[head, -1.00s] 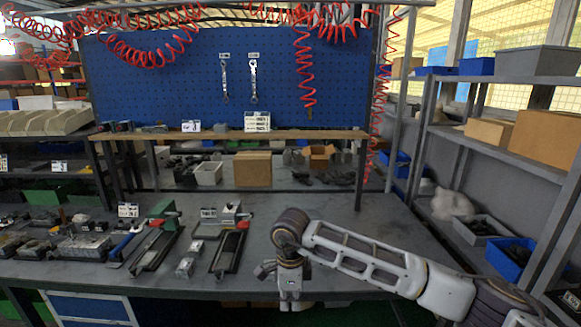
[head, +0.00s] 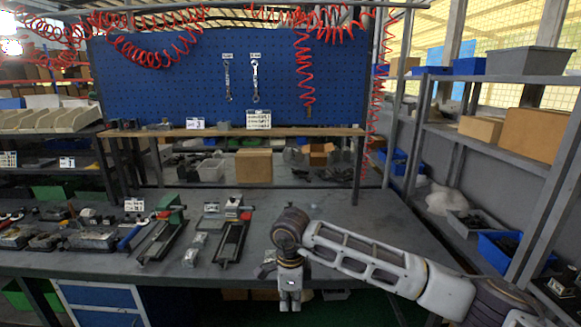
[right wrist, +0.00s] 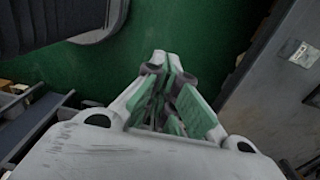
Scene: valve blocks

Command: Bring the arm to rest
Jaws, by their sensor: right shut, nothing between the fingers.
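My right arm (head: 375,262) reaches in from the right, with its forearm over the workbench (head: 340,205). My right gripper (head: 290,303) hangs fingers down at the bench's front edge and overlaps that edge in the picture. In the right wrist view, the fingers (right wrist: 161,62) meet at the tips with nothing between them, and green floor shows beyond. My left gripper is in neither view.
Two vises (head: 162,235) (head: 232,238) and small metal blocks (head: 194,249) lie left of the arm. A pegboard (head: 190,75) with wrenches stands behind. A shelf rack (head: 490,150) stands at the right. The bench's back right is clear.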

